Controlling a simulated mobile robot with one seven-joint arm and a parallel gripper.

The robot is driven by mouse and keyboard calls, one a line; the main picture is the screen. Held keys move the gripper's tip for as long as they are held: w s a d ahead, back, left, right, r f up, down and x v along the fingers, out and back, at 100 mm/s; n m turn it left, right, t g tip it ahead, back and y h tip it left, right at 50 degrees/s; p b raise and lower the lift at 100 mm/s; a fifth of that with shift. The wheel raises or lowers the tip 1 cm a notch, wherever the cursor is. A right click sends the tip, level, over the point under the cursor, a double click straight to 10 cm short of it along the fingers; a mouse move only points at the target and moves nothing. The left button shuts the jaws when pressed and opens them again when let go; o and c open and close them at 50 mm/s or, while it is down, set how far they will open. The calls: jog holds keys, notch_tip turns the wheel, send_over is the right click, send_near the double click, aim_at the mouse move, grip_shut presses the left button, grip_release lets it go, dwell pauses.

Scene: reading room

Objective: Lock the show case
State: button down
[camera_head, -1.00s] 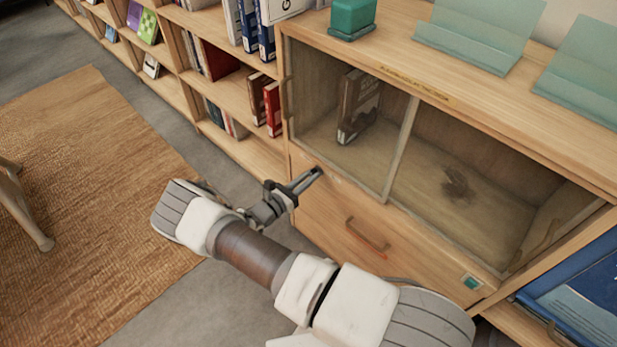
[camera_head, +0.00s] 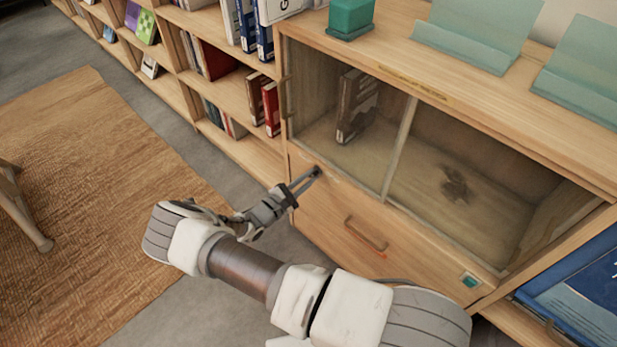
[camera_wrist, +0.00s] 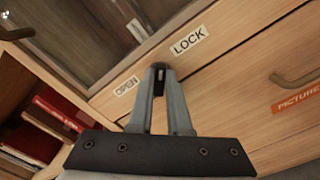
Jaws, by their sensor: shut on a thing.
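The show case (camera_head: 430,252) is a wooden cabinet with two glass panes over a drawer front. A dark lock piece (camera_wrist: 158,73) sits on the wooden strip below the left pane, mostly hidden by my fingers. My gripper (camera_head: 314,173) reaches it from the left and is shut on it; the fingertips (camera_wrist: 159,69) also show in the wrist view. An OPEN label (camera_wrist: 126,86) is left of the fingertips and a LOCK label (camera_wrist: 189,41) is right of and above them. The lock piece's exact turn is hard to tell.
A drawer handle (camera_head: 366,236) sticks out right of my gripper. A dark book (camera_head: 357,106) stands behind the left pane. Open bookshelves (camera_head: 235,100) adjoin on the left. Grey floor and a woven rug (camera_head: 100,190) lie left of my arm.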

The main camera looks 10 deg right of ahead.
jog(key=shift+m, duration=0.3)
dwell(0.4)
jog(key=c, duration=0.9)
grip_release()
jog(key=shift+o, duration=0.2)
jog(key=shift+a, duration=0.1)
jog(key=p+v, duration=0.2)
jog(key=v, duration=1.5)
jog(key=shift+s, duration=0.2)
jog(key=shift+a, duration=0.1)
